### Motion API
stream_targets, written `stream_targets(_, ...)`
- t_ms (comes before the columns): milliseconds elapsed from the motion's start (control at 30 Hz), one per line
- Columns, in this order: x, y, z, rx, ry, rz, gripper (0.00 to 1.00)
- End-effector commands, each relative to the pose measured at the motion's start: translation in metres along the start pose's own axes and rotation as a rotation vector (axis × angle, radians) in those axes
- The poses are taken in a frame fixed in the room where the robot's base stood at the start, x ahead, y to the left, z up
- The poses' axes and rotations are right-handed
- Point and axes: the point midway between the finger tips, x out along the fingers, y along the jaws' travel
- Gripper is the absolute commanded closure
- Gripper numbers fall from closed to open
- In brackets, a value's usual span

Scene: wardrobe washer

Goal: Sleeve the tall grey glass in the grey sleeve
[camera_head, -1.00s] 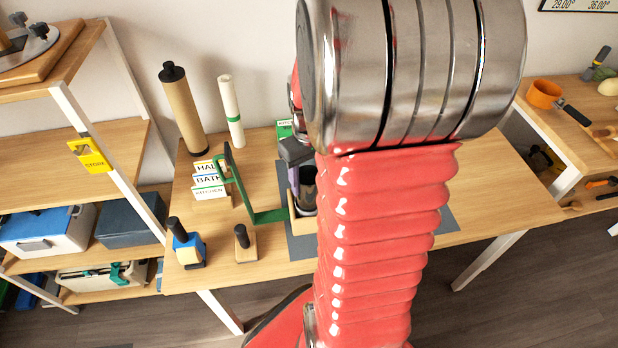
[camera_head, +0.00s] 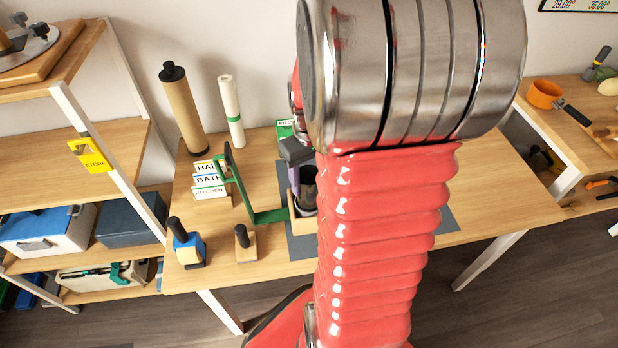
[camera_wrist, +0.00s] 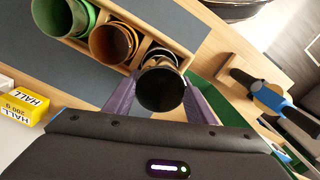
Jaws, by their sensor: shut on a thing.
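My gripper (camera_wrist: 160,100) has purple fingers and is shut on the tall grey glass (camera_wrist: 161,90), which looks dark with a round open mouth. In the wrist view the glass is at the end compartment of a wooden rack (camera_wrist: 133,67). A pale grey rim behind the glass looks like the grey sleeve (camera_wrist: 160,52), mostly hidden. I cannot tell how far the glass is inside it. In the head view the dark glass (camera_head: 307,188) is beside my arm, with the gripper (camera_head: 294,152) partly hidden above it.
Green (camera_wrist: 72,18) and orange (camera_wrist: 112,42) cylinders stand in the rack's other compartments. A green upright frame (camera_head: 240,190) stands close left of the rack.

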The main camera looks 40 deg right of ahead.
Motion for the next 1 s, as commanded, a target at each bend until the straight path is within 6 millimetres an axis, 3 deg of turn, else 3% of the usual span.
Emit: stream_targets(1000, 0.016, 0.001, 0.000, 0.001, 0.000, 0.000, 0.78)
